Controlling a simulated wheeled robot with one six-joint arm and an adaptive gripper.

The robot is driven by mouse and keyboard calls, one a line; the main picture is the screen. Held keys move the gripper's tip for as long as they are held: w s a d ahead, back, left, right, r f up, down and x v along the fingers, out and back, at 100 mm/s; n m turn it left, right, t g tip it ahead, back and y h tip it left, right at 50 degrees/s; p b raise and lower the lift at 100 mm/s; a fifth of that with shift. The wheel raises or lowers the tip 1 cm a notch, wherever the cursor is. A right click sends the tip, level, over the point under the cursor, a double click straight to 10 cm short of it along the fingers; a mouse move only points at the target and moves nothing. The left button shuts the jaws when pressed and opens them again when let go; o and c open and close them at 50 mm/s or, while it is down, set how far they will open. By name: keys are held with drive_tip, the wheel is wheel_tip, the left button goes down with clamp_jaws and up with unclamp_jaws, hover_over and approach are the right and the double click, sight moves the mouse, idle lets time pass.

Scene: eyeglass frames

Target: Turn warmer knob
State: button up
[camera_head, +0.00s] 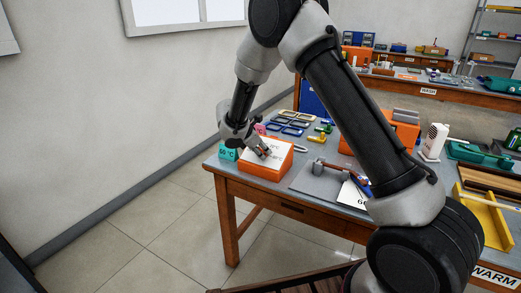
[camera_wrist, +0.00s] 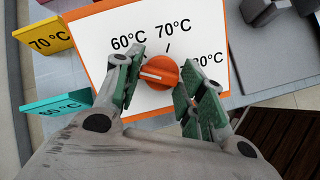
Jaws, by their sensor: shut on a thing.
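The warmer (camera_head: 262,166) is an orange box with a white sloped face on the near left corner of the table. The wrist view shows its white panel (camera_wrist: 99,61) marked 60°C, 70°C and, partly covered by a finger, what looks like 80°C. Its round orange knob (camera_wrist: 166,66) has a white pointer line lying nearly level, on the knob's left half, below the 60°C mark. My gripper (camera_wrist: 164,77) is shut on the knob, one green-padded finger on each side. In the head view, my gripper (camera_head: 262,150) hides the knob.
A teal 60°C sign (camera_head: 228,153) stands left of the warmer, and a yellow 70°C sign (camera_wrist: 46,37) shows in the wrist view. Eyeglass frames (camera_head: 292,131) lie behind. A grey plate (camera_head: 304,181) with a tool is to the right. Floor is clear at left.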

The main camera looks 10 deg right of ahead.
drive_tip(key=n+t, duration=0.1)
drive_tip(key=n, duration=0.5)
drive_tip(key=shift+r+y, duration=0.1)
drive_tip(key=shift+y, duration=0.3)
drive_tip(key=shift+a, duration=0.1)
drive_tip(key=shift+n, duration=0.3)
drive_tip(key=o, duration=1)
drive_tip(key=shift+c, duration=0.2)
drive_tip(key=v, duration=1.1)
drive_tip(key=shift+s+a+r, duration=0.2)
drive_tip(key=shift+s, duration=0.2)
